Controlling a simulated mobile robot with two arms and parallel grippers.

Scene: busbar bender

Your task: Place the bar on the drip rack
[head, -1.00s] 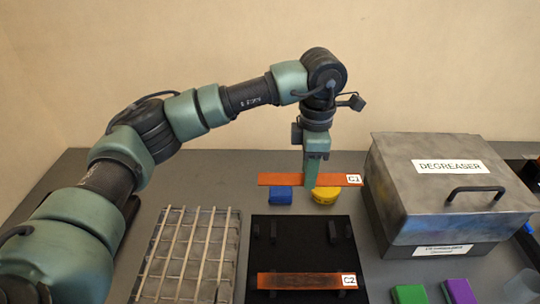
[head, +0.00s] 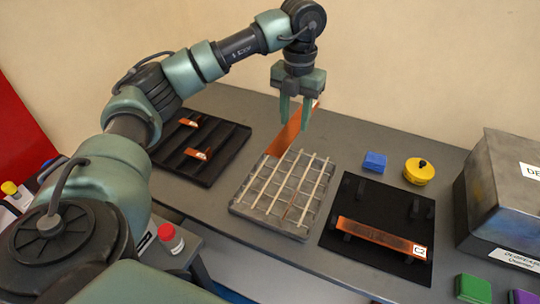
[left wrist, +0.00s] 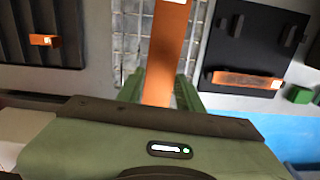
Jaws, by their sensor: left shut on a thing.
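My left gripper (head: 296,116) is shut on an orange copper bar (head: 290,133). The bar hangs at a slant from the fingers, over the far edge of the drip rack (head: 240,207), a shallow grey tray with pale slats. In the left wrist view the bar (left wrist: 165,50) runs away from the fingers (left wrist: 158,92) across the rack (left wrist: 130,40). I cannot tell whether the bar touches the slats. A second bar labelled C2 (head: 380,234) lies on supports on the black mat (head: 350,262), right of the rack. My right gripper is not in view.
A black slotted tray (head: 225,150) with two short copper pieces stands left of the rack. A blue block (head: 375,161) and a yellow round container (head: 418,172) are behind the mat. The degreaser box (head: 500,195) stands at the right.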

